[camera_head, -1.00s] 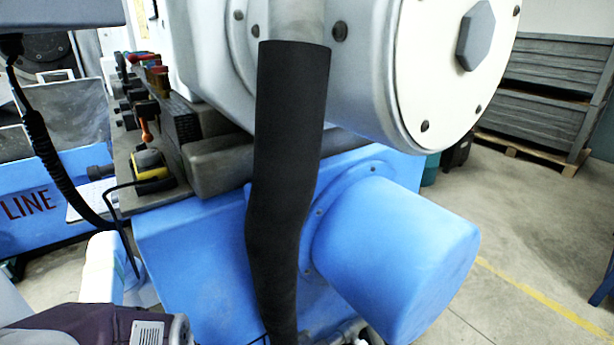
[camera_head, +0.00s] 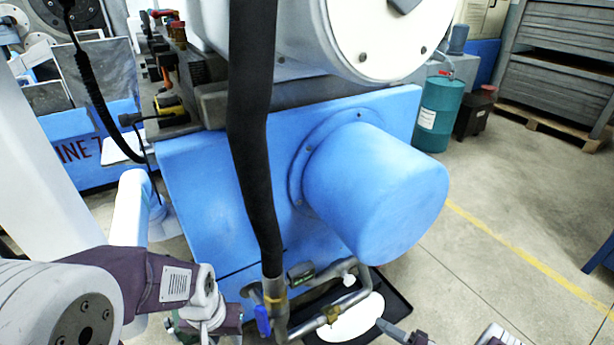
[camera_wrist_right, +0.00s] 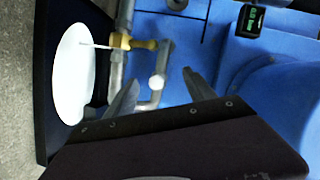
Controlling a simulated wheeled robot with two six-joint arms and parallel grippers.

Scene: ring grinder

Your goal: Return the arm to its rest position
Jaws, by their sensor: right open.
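My right gripper (camera_wrist_right: 164,84) is open in the right wrist view, its two fingers spread apart with nothing between them. Behind it are a metal pipe and a yellow valve (camera_wrist_right: 126,42). In the head view the right gripper (camera_head: 398,333) shows only partly at the bottom edge, right of the white disc (camera_head: 350,320). My left arm (camera_head: 150,278), with purple links, comes in from the lower left. Its end (camera_head: 205,318) is near the bottom edge, left of the pipes; its finger state cannot be made out.
The blue grinder body (camera_head: 210,180) and its round blue cover (camera_head: 375,190) fill the middle. A black hose (camera_head: 250,130) runs down to pipes with a blue valve handle (camera_head: 262,320) and a small gauge (camera_head: 301,273).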

